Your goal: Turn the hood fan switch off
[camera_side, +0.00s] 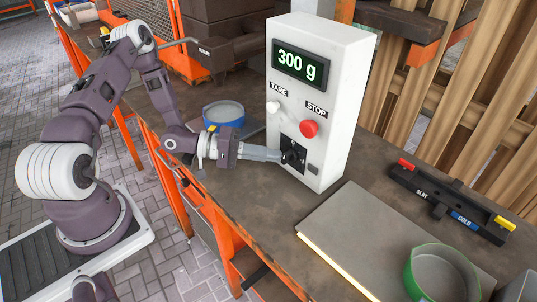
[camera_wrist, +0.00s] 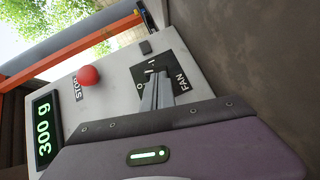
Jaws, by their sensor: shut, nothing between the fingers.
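The white control box (camera_side: 318,90) stands upright on the bench. Its dark fan switch (camera_side: 293,153) is low on the front face. The wrist view shows the black FAN plate (camera_wrist: 177,68) with its FAN label and white position marks; the fingers cover much of it. My gripper (camera_side: 281,156) is shut and empty, with its fingertips at the switch, apparently touching it. The shut fingers also show in the wrist view (camera_wrist: 159,82). The switch lever itself is mostly hidden behind them, so I cannot tell its position.
The box also carries a red STOP button (camera_side: 309,128), a white TARE button (camera_side: 274,107) and a display (camera_side: 300,64) reading 300 g. A blue-banded bowl (camera_side: 224,113) stands left of the box. A grey plate (camera_side: 365,235) and a green-rimmed container (camera_side: 440,272) are at the front right.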

